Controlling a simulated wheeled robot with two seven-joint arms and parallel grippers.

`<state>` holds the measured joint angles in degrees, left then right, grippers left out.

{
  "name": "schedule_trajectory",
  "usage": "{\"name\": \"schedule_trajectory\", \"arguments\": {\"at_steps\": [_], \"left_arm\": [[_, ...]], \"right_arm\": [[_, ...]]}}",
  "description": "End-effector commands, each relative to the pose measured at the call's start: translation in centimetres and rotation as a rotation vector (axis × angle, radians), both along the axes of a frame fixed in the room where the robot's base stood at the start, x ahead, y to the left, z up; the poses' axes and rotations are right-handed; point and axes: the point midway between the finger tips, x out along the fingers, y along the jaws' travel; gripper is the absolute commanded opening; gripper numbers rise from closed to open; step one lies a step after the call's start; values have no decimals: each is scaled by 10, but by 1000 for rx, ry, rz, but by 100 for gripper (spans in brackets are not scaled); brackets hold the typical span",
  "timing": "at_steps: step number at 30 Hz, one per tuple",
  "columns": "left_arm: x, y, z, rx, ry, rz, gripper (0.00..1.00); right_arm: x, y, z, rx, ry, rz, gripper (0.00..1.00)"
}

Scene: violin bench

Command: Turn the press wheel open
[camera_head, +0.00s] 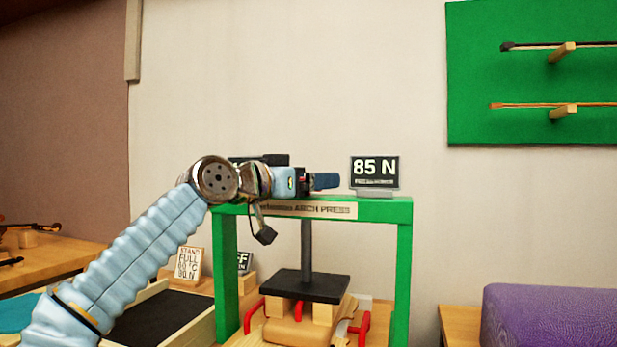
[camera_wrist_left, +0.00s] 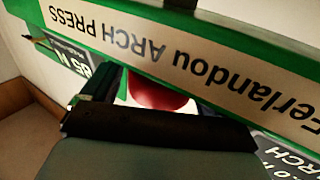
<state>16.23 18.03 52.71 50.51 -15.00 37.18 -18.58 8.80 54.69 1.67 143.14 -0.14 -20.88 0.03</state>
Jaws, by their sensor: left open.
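The green arch press (camera_head: 404,260) stands in the middle of the head view, its name plate also large and upside down in the left wrist view (camera_wrist_left: 185,55). Its dark screw (camera_head: 307,245) runs down to a black plate (camera_head: 312,286) resting on wooden blocks. My left gripper (camera_head: 325,181) is open at the top beam, left of the display. In the left wrist view, a rounded red thing (camera_wrist_left: 155,96) shows between the fingers; I cannot tell whether it is the press wheel. No wheel is clearly visible in the head view; my gripper may hide it. My right gripper is out of view.
A display (camera_head: 375,172) reading "85 N" stands on the beam, close to my fingertips. Red clamps (camera_head: 254,315) flank the wooden work under the plate. Signs (camera_head: 190,263) stand at the left. A green bow rack (camera_head: 480,75) and purple block (camera_head: 550,318) are at the right.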

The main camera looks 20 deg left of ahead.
Motion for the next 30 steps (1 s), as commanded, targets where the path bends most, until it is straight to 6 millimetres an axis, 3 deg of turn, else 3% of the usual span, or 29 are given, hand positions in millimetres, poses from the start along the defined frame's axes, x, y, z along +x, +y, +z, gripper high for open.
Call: {"name": "schedule_trajectory", "arguments": {"at_steps": [2, 12, 22, 30], "left_arm": [[0, 0, 0, 0, 0, 0, 87], [0, 0, 0, 0, 0, 0, 37], [-1, 0, 3, 3, -2, 55, 37], [-3, -3, 4, 7, -6, 227, 37]], "right_arm": [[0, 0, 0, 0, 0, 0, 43], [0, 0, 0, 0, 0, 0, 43], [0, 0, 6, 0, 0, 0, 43], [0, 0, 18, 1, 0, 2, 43]]}}
